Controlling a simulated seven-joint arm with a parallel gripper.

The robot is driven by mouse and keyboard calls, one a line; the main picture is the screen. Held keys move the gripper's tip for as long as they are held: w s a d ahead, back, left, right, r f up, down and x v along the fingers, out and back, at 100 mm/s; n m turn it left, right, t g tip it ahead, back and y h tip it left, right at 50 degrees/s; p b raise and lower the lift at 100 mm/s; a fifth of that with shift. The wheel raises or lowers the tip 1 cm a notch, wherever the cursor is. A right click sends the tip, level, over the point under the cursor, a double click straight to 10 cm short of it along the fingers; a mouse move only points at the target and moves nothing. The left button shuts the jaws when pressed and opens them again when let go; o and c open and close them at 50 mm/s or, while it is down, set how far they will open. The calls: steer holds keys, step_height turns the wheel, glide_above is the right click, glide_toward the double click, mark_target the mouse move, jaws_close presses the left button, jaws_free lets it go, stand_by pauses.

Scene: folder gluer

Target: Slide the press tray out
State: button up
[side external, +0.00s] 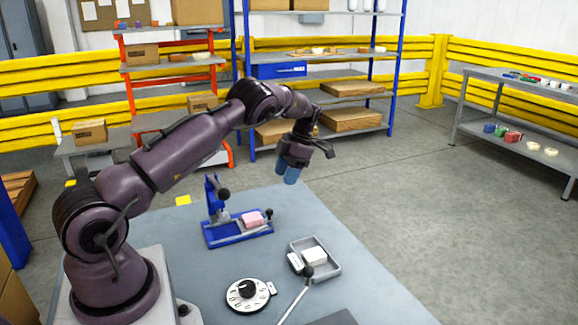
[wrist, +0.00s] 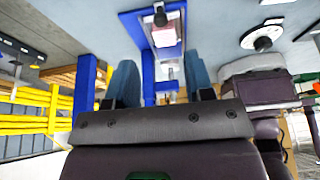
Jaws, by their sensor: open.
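The blue press (side external: 215,205) stands on the grey-blue table, with a black ball on its lever. Its low blue tray (side external: 237,233) carries a pink block (side external: 253,218), with a small black knob (side external: 269,213) at the right end. In the wrist view the pink block (wrist: 165,36) shows beyond my fingers, near the top. My gripper (side external: 291,180) is above the table, up and right of the press and apart from it. Its two blue fingers (wrist: 160,66) are spread with nothing between them touching.
A grey tray (side external: 331,270) with a white block (side external: 315,255) lies right of the press, beside a long lever (side external: 293,300). A round white dial (side external: 247,295) with a black knob sits at the front. Shelves and yellow rails stand behind.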

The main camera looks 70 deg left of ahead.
steer(key=shift+v, duration=1.2)
